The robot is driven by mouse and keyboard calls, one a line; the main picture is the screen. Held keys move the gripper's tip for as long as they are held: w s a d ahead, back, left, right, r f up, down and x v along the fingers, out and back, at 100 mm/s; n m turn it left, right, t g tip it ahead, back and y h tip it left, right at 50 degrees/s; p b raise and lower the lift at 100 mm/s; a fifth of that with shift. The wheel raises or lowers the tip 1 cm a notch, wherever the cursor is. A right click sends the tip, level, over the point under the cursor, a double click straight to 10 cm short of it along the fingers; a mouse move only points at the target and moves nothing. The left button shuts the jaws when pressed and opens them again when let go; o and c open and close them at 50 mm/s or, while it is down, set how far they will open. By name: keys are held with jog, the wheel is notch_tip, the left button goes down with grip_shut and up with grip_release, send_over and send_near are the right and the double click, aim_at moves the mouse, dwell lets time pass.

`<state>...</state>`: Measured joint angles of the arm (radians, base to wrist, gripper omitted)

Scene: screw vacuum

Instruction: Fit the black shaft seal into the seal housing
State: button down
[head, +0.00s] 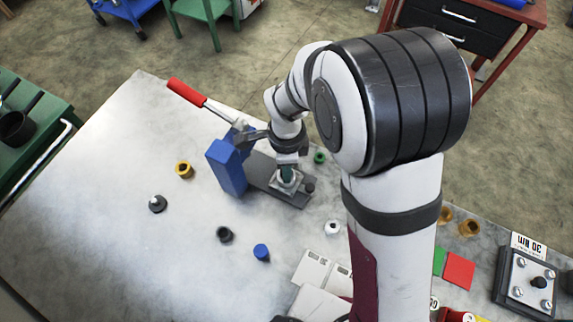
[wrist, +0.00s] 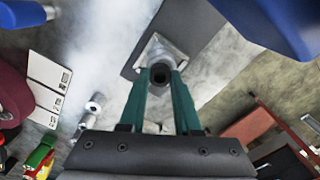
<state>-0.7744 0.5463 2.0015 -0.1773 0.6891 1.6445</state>
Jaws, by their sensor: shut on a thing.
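My gripper (head: 287,172) points down over the dark base of the blue press. In the wrist view its two teal fingers (wrist: 160,78) are closed on the black shaft seal (wrist: 160,73), a dark ring between the tips. The seal housing (head: 285,184), a pale metal block, sits on the press base directly under my fingertips. In the wrist view the housing (wrist: 158,47) shows just beyond the seal. The fingers hide part of the housing, and I cannot tell whether the seal touches it or is inside it.
The blue press column (head: 228,168) with its red-handled lever (head: 187,92) stands close left of my gripper. A green ring (head: 319,157), a gold ring (head: 184,169), a black ring (head: 224,234) and a blue piece (head: 261,252) lie around. The table's left part is mostly clear.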

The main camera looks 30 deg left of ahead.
jog(key=shift+f, duration=0.4)
dwell(0.3)
jog(key=shift+r, duration=0.45)
jog(key=w+d+r+n, duration=0.6)
jog(key=w+d+r, duration=0.3)
jog(key=d+r, duration=0.35)
jog(key=d+r+n, duration=0.6)
jog(key=d+r, duration=0.4)
jog(key=d, duration=0.3)
jog(key=s+a+f+n, duration=0.3)
jog(key=a+f, duration=0.3)
jog(key=a, duration=0.2)
jog(key=s+a+f+n, duration=0.3)
jog(key=a+f+n, duration=0.2)
jog(key=a, duration=0.4)
jog(key=s+a+f+n, duration=0.3)
jog(key=a+f+n, duration=0.1)
jog(key=a+f, duration=0.3)
jog(key=shift+a, duration=0.8)
